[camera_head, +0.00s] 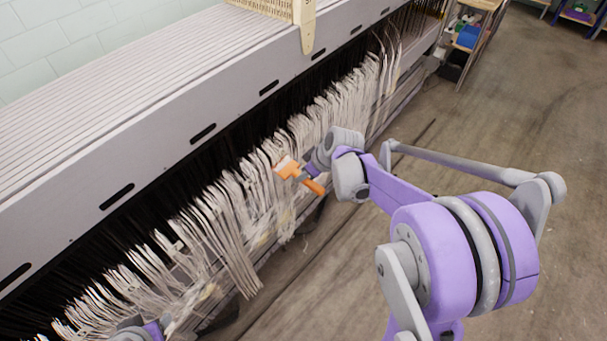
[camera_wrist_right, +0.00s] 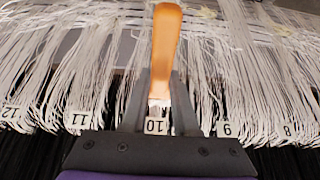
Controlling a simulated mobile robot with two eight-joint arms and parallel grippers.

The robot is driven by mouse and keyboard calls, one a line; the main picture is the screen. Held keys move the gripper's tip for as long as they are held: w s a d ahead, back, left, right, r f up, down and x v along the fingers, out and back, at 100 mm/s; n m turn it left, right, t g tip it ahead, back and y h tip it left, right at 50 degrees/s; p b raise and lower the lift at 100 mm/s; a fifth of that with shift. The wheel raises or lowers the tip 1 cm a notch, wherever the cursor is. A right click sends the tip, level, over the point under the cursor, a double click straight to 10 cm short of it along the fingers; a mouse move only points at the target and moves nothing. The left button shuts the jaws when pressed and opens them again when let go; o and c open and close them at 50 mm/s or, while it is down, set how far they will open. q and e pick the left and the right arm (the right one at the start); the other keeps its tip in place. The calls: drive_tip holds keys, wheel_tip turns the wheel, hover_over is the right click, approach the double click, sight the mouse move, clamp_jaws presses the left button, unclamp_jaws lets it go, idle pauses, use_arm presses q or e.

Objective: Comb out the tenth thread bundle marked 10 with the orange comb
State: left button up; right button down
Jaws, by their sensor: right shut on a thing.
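The orange comb (camera_head: 288,168) is in my right gripper (camera_head: 307,175), against the hanging white threads at mid-picture in the head view. In the right wrist view the comb's orange handle (camera_wrist_right: 165,45) stands between the fingers (camera_wrist_right: 163,103), which are shut on it. The label 10 (camera_wrist_right: 155,126) shows between the fingers, just below the handle's end. The white threads of its bundle are partly hidden by the comb and fingers. I cannot tell whether the teeth are in the threads. My left gripper (camera_head: 155,328) is partly cut off at the bottom edge; its jaws are unclear.
Neighbouring bundles carry labels 11 (camera_wrist_right: 77,120) and 12 (camera_wrist_right: 10,113) on the left, 9 (camera_wrist_right: 226,129) and 8 (camera_wrist_right: 286,130) on the right. The long grey machine beam (camera_head: 150,150) runs above the threads. Open floor (camera_head: 490,130) lies to the right.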

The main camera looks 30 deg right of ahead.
drive_tip(key=shift+w+a, duration=0.1)
drive_tip(key=shift+w, duration=0.2)
idle(0.4)
use_arm(q)
drive_tip(key=shift+f, duration=0.15)
use_arm(e)
drive_tip(key=shift+w+a, duration=0.1)
drive_tip(key=shift+w, duration=0.1)
idle(0.8)
drive_tip(key=shift+f+b, duration=1.3)
drive_tip(key=shift+f, duration=0.6)
use_arm(q)
wheel_tip(320, 180, down, 20)
drive_tip(key=s+g+b, duration=0.1)
drive_tip(key=s+b, duration=0.1)
drive_tip(key=b, duration=1.3)
drive_tip(key=shift+s, duration=0.3)
use_arm(e)
wheel_tip(320, 180, down, 21)
drive_tip(key=shift+w+a+f, duration=0.15)
drive_tip(key=shift+w, duration=0.25)
